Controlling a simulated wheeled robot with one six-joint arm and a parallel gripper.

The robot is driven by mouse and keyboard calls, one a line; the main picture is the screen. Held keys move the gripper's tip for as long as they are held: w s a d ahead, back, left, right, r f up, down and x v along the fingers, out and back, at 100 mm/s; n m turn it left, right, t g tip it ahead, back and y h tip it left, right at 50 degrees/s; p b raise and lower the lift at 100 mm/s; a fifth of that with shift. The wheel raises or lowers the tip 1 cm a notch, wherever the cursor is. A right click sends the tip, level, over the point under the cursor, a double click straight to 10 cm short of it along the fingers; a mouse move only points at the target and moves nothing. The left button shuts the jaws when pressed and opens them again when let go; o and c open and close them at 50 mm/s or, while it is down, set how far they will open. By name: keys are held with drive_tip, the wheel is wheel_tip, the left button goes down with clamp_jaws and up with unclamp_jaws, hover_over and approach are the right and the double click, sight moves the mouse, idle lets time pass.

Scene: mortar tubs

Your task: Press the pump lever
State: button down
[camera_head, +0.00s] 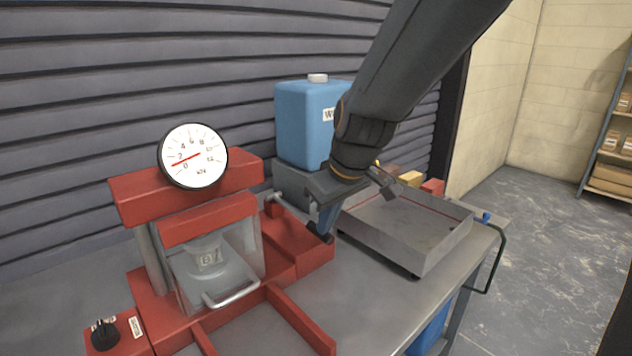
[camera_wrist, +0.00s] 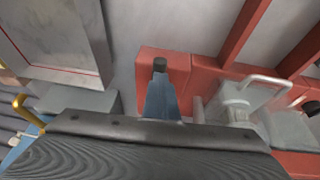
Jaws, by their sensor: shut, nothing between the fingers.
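My gripper (camera_head: 320,230) is shut and empty, pointing down over the right end of a low red block (camera_head: 290,243) beside the press. In the wrist view its closed fingers (camera_wrist: 160,68) lie over the same red block (camera_wrist: 180,62). I cannot tell whether the tips touch it. A short grey bar with a rounded end (camera_head: 277,198) rises at the back of the block, left of my gripper. It may be the pump lever, but I cannot tell for sure; part of that area is hidden by my gripper. The red press (camera_head: 185,205) carries a round dial gauge (camera_head: 193,156) with its needle low.
A shallow metal tray (camera_head: 440,238) stands close on the right. A blue container (camera_head: 300,125) stands behind. The press has a clear guard with a handle (camera_head: 232,296) and a black knob (camera_head: 104,333) at front left. Bare bench (camera_head: 362,305) lies in front of the tray.

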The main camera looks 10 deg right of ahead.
drive_tip(key=shift+s+p, duration=0.25)
drive_tip(key=shift+p, duration=0.25)
drive_tip(key=p+v, duration=0.1)
drive_tip(key=v, duration=1.2)
drive_tip(key=shift+s+p, duration=0.3)
drive_tip(key=shift+s, duration=0.05)
idle(0.4)
drive_tip(key=s+d+f+m+g, duration=0.1)
drive_tip(key=s+d+f+m, duration=0.1)
drive_tip(key=f, duration=0.4)
drive_tip(key=s+d+f+m+g+h, duration=0.1)
drive_tip(key=s+d+f+m, duration=0.1)
drive_tip(key=s+f, duration=0.2)
drive_tip(key=s+d+f+m+g, duration=0.1)
drive_tip(key=s+d+f+m, duration=0.1)
drive_tip(key=f, duration=0.8)
drive_tip(key=shift+s+d+g+h, duration=0.2)
drive_tip(key=shift+s+g+h, duration=0.15)
drive_tip(key=shift+s, duration=0.55)
